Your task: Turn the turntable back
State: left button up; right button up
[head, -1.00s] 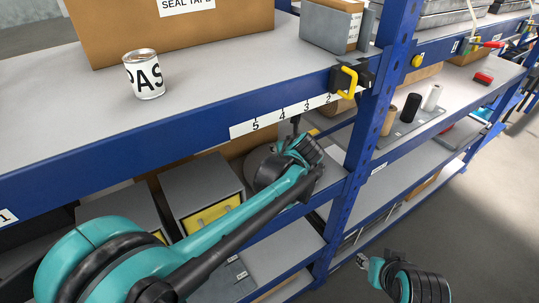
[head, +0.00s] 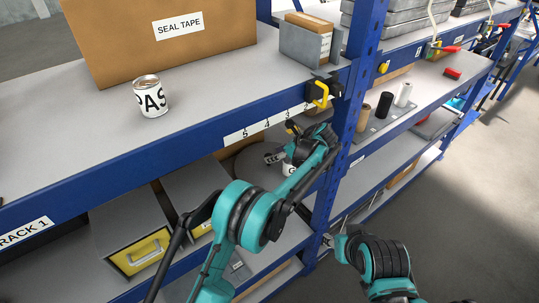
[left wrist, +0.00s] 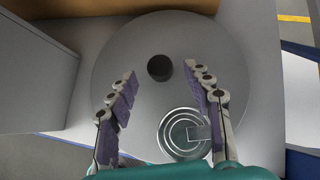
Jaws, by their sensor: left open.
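The turntable is a round grey disc (left wrist: 125,55) on the lower shelf under the numbered label strip; part of it also shows in the head view (head: 245,162), behind my left arm. A short dark peg (left wrist: 159,68) stands on the disc. A can (left wrist: 181,134) sits near its edge in the wrist view, and a small part of a white can (head: 288,168) shows beside my gripper in the head view. My left gripper (head: 277,155) is open over the disc, its fingers spread either side of the peg (left wrist: 160,74), apparently not touching it. My right gripper (head: 328,241) is low by the rack post; its jaws are too small to read.
The upper shelf carries a can (head: 151,97) and a seal tape carton (head: 160,40). A yellow-handled clamp (head: 321,94) is on the shelf edge near the blue post (head: 347,125). Grey bins (head: 130,225) stand left of the turntable. Floor at right is clear.

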pick_arm(q)
jog(key=shift+x, duration=1.75)
grip_shut()
pick_arm(e)
jog(key=shift+r, duration=0.35)
jog(key=shift+f, duration=0.2)
